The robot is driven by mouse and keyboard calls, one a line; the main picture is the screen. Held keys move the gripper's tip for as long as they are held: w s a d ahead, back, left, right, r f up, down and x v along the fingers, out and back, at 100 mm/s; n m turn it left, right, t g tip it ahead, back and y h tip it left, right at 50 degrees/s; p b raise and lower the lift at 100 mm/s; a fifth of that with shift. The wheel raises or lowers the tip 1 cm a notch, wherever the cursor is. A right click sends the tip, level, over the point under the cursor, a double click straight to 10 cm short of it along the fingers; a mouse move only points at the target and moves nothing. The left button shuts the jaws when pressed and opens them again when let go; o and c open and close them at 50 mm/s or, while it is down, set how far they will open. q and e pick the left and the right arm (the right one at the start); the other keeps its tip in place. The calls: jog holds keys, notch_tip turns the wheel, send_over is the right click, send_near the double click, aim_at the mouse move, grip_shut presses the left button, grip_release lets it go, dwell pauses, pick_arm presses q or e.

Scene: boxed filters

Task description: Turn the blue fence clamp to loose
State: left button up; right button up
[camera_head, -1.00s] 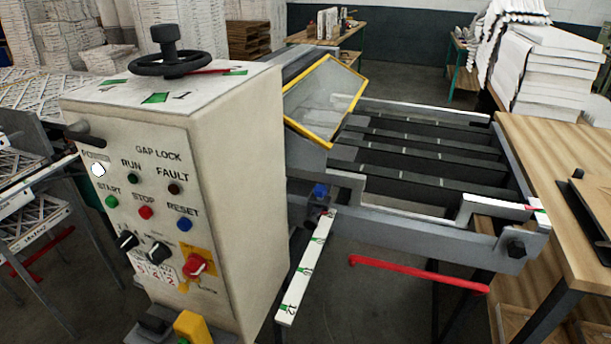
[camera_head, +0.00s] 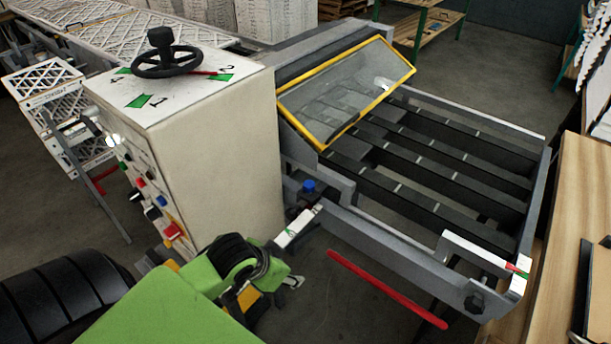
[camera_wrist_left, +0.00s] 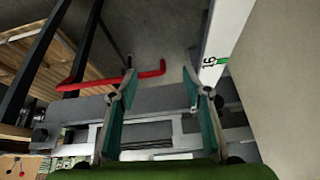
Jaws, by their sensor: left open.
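The blue fence clamp (camera_head: 308,186) is a small blue knob on a dark block, on the machine's front rail to the right of the cream control cabinet. It does not show in the left wrist view. My left gripper (camera_head: 288,286) is below the clamp and nearer the camera, apart from it, partly hidden by its green arm. In the left wrist view the left gripper (camera_wrist_left: 158,82) has its two teal-lined fingers spread with nothing between them. My right gripper is in neither view.
The cream control cabinet (camera_head: 220,135) stands left of the clamp. The white scale bar (camera_head: 297,227) juts out below it, close to my gripper. A red bar (camera_head: 385,288) sticks out to the right. A yellow-framed guard (camera_head: 345,95) is above the slatted bed.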

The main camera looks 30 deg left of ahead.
pick_arm(q)
jog(key=w+a+r+t, duration=0.2)
jog(key=w+a+r, duration=0.5)
jog(key=w+r, duration=0.15)
jog(key=n+t, duration=0.1)
send_near(309, 184)
jog(key=p+x, duration=0.3)
jog(key=x, duration=0.4)
jog(key=shift+w+f, duration=0.55)
jog(key=shift+f, duration=0.1)
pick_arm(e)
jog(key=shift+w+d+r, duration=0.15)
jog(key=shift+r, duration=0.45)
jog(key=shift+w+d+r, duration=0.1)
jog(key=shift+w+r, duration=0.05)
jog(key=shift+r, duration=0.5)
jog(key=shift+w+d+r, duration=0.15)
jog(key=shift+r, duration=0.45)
pick_arm(q)
jog(key=c, duration=1.1)
